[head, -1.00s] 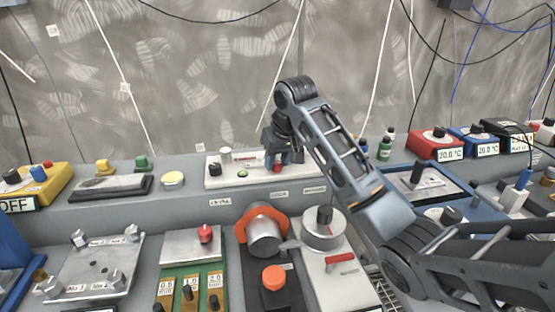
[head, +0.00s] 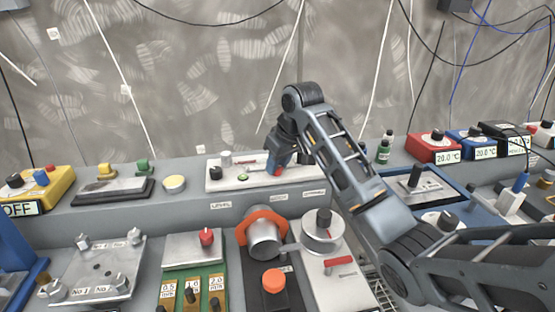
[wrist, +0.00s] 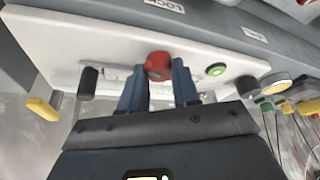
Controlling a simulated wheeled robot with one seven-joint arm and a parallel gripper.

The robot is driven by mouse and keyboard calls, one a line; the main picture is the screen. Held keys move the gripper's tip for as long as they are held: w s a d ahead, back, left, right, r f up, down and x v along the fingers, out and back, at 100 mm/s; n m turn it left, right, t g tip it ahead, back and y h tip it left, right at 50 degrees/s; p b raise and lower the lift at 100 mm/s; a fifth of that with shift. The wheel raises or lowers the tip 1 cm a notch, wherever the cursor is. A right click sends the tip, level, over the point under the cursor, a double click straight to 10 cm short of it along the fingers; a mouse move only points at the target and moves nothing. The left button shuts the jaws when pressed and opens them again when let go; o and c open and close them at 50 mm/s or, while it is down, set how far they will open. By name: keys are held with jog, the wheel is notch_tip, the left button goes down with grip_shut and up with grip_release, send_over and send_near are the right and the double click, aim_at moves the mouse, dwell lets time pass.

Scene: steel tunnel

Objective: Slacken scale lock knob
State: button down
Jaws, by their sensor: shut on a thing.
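The scale lock knob appears to be the red knob (wrist: 158,65) on the white panel (wrist: 60,40), near a LOCK label in the wrist view. My gripper (wrist: 159,80) has one blue finger on each side of the red knob and is shut on it. In the head view my gripper (head: 276,168) leans down to the right part of the white panel (head: 222,184). Only a little of the red knob (head: 278,172) shows there, the rest hidden by my fingers. A scale strip runs beside the knob.
A green round level (wrist: 217,70) sits right of the knob in the wrist view, with black knobs (wrist: 247,87) nearby. In front of the panel stand an orange-ringed metal cylinder (head: 264,238) and a grey dial (head: 322,232). Green bottles (head: 383,152) stand right of my arm.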

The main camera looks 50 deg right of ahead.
jog(key=n+y+p, duration=0.1)
jog(key=n, duration=0.1)
jog(key=n+p, duration=0.1)
jog(key=n, duration=0.1)
jog(key=shift+d+r+n+y, duration=0.15)
jog(key=shift+n+y, duration=0.15)
jog(key=shift+y, duration=0.1)
jog(key=n, duration=0.2)
jog(key=n+y, duration=0.1)
jog(key=n, duration=0.1)
jog(key=shift+w+d+n+g+y, duration=0.1)
jog(key=shift+w+n+g+y, duration=0.05)
jog(key=shift+n+g+y, duration=0.2)
jog(key=n+g, duration=0.1)
jog(key=n, duration=0.1)
jog(key=n+g+y+b, duration=0.1)
jog(key=n, duration=0.2)
jog(key=shift+w, duration=0.15)
jog(key=shift+n+g+y+b, duration=0.25)
jog(key=shift+n+g+b, duration=0.3)
jog(key=shift+n, duration=1.3)
jog(key=c, duration=0.8)
grip_release()
jog(key=shift+p+v, duration=1)
jog(key=shift+v, duration=2.8)
